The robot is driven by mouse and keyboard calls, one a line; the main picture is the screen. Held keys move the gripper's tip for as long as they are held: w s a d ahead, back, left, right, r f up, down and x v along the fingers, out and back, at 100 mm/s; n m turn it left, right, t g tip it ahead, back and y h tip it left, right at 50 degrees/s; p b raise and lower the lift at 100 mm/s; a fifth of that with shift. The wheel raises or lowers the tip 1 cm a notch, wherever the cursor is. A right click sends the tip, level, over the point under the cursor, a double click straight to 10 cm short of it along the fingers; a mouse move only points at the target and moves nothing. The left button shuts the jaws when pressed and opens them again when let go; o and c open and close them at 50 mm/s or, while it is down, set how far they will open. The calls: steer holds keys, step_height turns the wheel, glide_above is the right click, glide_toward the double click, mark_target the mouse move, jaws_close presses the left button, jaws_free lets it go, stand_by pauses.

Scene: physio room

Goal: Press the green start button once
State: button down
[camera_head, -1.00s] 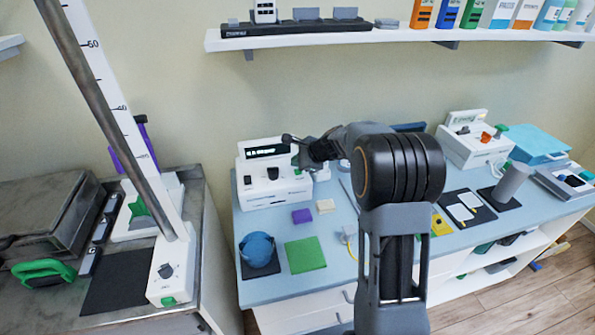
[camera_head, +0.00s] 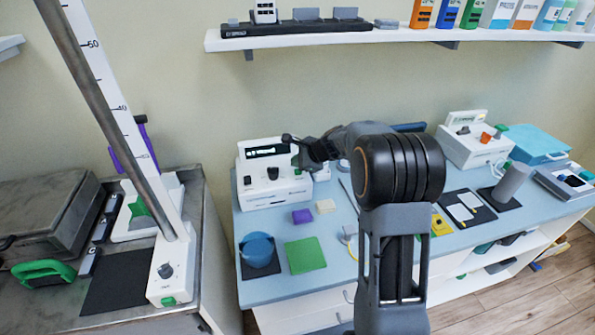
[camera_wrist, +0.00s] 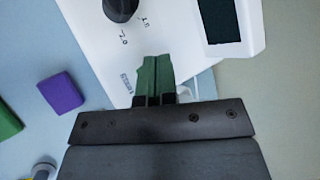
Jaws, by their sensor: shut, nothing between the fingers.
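A white device (camera_head: 272,192) with a dark display and dark knobs stands on the blue bench at the back wall. My gripper (camera_head: 299,158) is at its upper right front, beside the display. In the wrist view my gripper's green fingers (camera_wrist: 156,62) are shut together with nothing between them. They lie over the white face of the device (camera_wrist: 185,50), near a black knob (camera_wrist: 120,8) and the dark display (camera_wrist: 219,20).
A purple block (camera_head: 301,216), a cream block (camera_head: 325,206), a green pad (camera_head: 305,255) and a blue cup-like thing (camera_head: 257,250) are in front of the device. Another device (camera_head: 167,270) with a small green button stands left. A shelf (camera_head: 330,36) hangs above.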

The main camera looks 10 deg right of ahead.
mark_target(298, 172)
steer(key=shift+f, duration=0.15)
steer(key=shift+f+b, duration=0.25)
steer(key=shift+b, duration=0.2)
steer(key=shift+f+b, duration=0.45)
steer(key=shift+f, duration=0.05)
stand_by(0.8)
steer(key=shift+r, duration=0.2)
steer(key=shift+r+p, duration=0.75)
step_height(298, 172, up, 5)
steer(key=p, duration=0.4)
stand_by(0.3)
stand_by(0.8)
